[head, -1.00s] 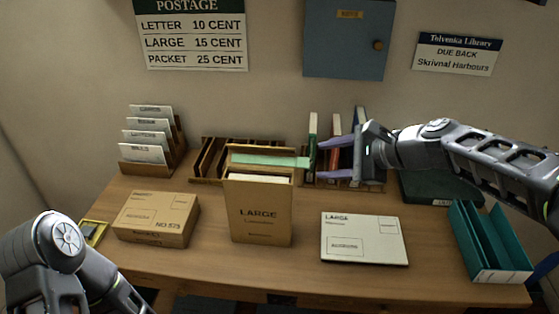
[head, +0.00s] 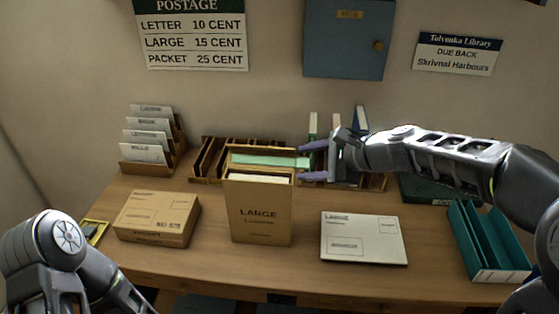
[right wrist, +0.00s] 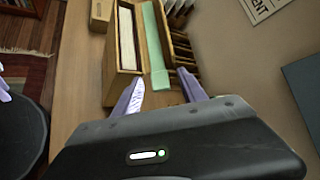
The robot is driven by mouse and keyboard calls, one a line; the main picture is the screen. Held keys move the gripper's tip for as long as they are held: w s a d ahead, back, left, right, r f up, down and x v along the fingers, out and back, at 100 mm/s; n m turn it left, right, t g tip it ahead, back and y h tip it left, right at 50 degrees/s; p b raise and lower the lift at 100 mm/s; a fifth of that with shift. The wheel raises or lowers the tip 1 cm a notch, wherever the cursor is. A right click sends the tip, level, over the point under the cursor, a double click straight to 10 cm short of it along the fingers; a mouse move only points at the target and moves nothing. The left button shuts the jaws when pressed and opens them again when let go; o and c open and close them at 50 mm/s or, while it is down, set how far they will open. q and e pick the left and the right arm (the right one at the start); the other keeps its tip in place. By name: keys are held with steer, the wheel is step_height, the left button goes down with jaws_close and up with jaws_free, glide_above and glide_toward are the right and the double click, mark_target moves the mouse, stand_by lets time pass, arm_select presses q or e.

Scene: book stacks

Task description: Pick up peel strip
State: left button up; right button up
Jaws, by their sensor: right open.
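The peel strip (head: 268,160) is a flat pale green band along the open flap of the tan LARGE box (head: 259,213). It also shows in the right wrist view (right wrist: 154,42). My right gripper (head: 301,162) is open at the strip's right end. In the right wrist view, the strip's near end lies between the two lavender fingertips (right wrist: 160,77), with gaps on both sides. My left arm shows at the lower left of the head view, but its gripper does not. A lavender piece at the right wrist view's left edge (right wrist: 4,90) looks like part of my left gripper.
A brown packet box (head: 157,215) lies left of the LARGE box, and a white LARGE parcel (head: 363,238) lies right. Wooden racks stand behind, with books partly hidden by my right gripper. A teal file holder (head: 490,240) stands at far right.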

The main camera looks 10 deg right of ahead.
steer(key=shift+c, duration=0.2)
stand_by(0.3)
jaws_close()
stand_by(0.3)
